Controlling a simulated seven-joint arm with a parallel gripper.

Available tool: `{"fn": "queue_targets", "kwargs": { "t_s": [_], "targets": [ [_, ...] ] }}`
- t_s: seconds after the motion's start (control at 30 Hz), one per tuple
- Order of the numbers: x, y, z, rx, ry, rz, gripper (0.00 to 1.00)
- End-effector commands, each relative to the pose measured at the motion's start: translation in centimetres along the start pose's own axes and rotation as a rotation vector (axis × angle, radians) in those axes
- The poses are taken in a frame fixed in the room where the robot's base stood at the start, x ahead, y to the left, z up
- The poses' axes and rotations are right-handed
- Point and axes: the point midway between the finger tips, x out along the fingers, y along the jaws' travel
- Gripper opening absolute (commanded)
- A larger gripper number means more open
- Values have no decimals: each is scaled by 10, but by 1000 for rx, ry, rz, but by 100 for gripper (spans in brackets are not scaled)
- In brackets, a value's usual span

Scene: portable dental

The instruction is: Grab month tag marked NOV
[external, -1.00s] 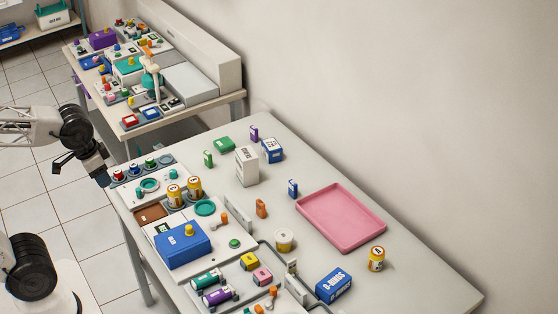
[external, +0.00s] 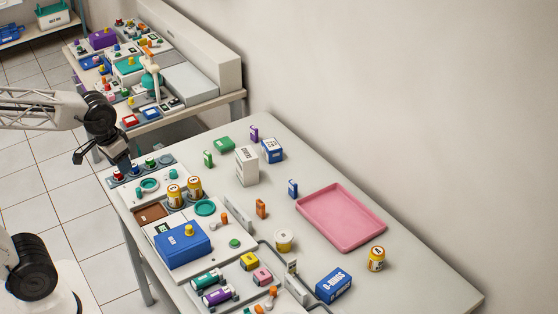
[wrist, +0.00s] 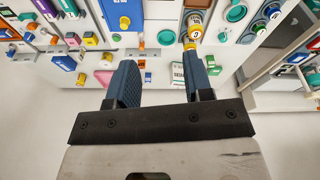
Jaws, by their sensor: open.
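Several small upright tags stand on the near table: a green tag (external: 208,159), a purple tag (external: 254,133), a blue tag (external: 293,188) and an orange tag (external: 261,208). Their lettering is too small to read, so I cannot tell which is marked NOV. A small blue piece, possibly the blue tag, also shows between my fingers in the wrist view (wrist: 148,77). My gripper (external: 124,165) is at the table's far left corner, left of all these tags. In the wrist view my gripper (wrist: 160,78) has its fingers apart, with nothing held.
A pink tray (external: 340,217) lies at the right. A white box (external: 246,166) and a blue-and-white box (external: 272,150) stand near the tags. Yellow bottles (external: 175,196) and a blue box (external: 182,245) crowd the left side.

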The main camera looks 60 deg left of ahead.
Motion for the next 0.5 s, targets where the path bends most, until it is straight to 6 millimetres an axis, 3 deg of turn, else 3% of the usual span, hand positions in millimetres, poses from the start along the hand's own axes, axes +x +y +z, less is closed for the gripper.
{"fn": "queue_targets", "kwargs": {
  "t_s": [0.5],
  "targets": [
    [43,-21,-122,-403,-50,-34,47]
  ]
}}
